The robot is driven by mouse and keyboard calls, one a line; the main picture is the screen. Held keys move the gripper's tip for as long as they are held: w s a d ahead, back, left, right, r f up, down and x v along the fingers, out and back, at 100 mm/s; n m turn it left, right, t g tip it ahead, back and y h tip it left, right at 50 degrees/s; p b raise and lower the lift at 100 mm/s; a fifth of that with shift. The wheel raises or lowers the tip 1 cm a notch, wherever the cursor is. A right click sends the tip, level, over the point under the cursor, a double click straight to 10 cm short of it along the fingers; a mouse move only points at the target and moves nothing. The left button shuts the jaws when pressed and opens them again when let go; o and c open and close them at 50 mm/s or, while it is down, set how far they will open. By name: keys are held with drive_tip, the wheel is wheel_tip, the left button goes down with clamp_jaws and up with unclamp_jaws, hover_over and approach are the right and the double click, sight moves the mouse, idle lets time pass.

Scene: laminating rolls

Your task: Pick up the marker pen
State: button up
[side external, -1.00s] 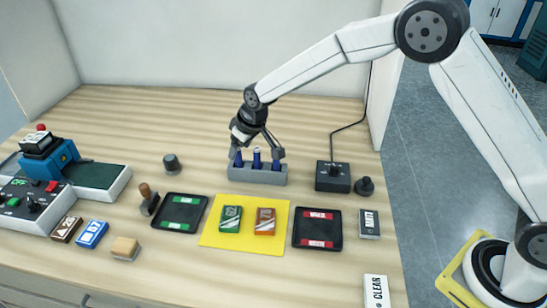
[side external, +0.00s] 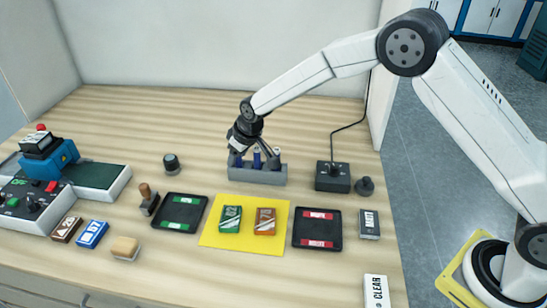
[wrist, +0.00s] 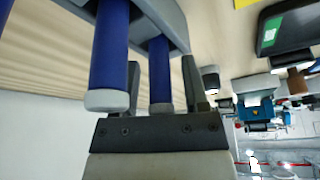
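Several blue marker pens with pale grey ends stand in a grey rack (side external: 258,175) at the middle of the table. The right-hand marker pen (side external: 276,156) is clear of my gripper (side external: 250,149), which points down over the left and middle part of the rack. In the wrist view, one blue pen (wrist: 160,72) stands between my open fingers, with a gap on each side. Another blue pen (wrist: 108,45) is closer to the camera and outside the fingers. The lower parts of the pens are hidden in the rack.
A black control box (side external: 333,176) with a cable and a dark knob (side external: 365,186) stand right of the rack. A yellow mat (side external: 246,241) with two small boxes lies in front, between two black trays. A dark round knob (side external: 171,163) stands to the left.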

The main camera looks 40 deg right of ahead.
clamp_jaws()
drive_tip(key=shift+r, duration=0.15)
drive_tip(key=shift+r, duration=0.45)
drive_tip(key=s+d+r, duration=0.3)
drive_tip(key=s+r, duration=0.8)
drive_tip(key=s, duration=0.2)
drive_tip(key=shift+s+r, duration=0.35)
drive_tip(key=shift+r, duration=0.05)
drive_tip(key=shift+a, duration=0.1)
